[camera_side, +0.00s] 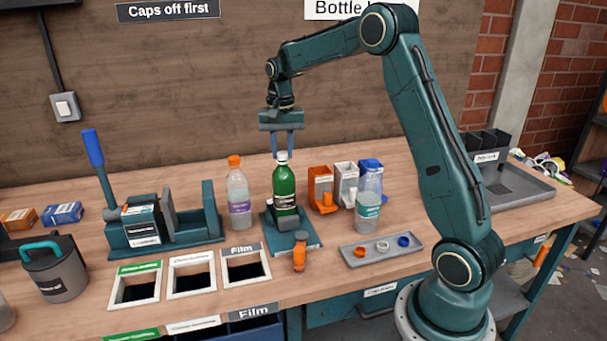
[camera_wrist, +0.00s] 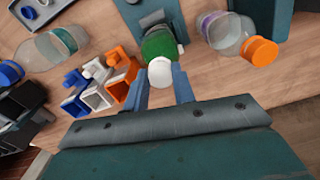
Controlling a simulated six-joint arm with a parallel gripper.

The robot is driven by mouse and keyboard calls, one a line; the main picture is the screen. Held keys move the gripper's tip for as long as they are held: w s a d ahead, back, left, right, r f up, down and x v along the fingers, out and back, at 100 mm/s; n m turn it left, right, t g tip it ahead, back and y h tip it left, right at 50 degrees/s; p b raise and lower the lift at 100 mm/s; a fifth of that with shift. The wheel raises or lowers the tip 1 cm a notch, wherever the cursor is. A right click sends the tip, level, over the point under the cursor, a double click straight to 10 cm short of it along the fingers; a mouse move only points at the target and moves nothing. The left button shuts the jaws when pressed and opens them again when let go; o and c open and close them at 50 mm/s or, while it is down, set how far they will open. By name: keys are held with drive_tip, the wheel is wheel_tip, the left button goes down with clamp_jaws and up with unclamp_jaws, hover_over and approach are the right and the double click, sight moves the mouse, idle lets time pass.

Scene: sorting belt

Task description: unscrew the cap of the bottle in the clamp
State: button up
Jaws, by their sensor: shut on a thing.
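A green bottle (camera_side: 285,190) with a dark label stands upright in the teal clamp (camera_side: 313,243), whose orange handle (camera_side: 299,256) faces the front. Its white cap (camera_side: 281,157) is on top of the neck. My gripper (camera_side: 282,154) points straight down over the bottle and is shut on the white cap, with one blue finger on each side. The wrist view shows the cap (camera_wrist: 160,73) between the fingertips of my gripper (camera_wrist: 161,77), with the green bottle (camera_wrist: 159,44) beyond it. Whether the cap's thread is loose cannot be seen.
Orange, white and blue bins (camera_side: 345,181) stand behind. Square openings (camera_side: 191,275) lie front left.

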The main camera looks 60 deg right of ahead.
drive_tip(key=shift+n, duration=1.4)
drive_tip(key=shift+n, duration=2.6)
drive_tip(key=shift+n, duration=2.6)
drive_tip(key=shift+n, duration=0.3)
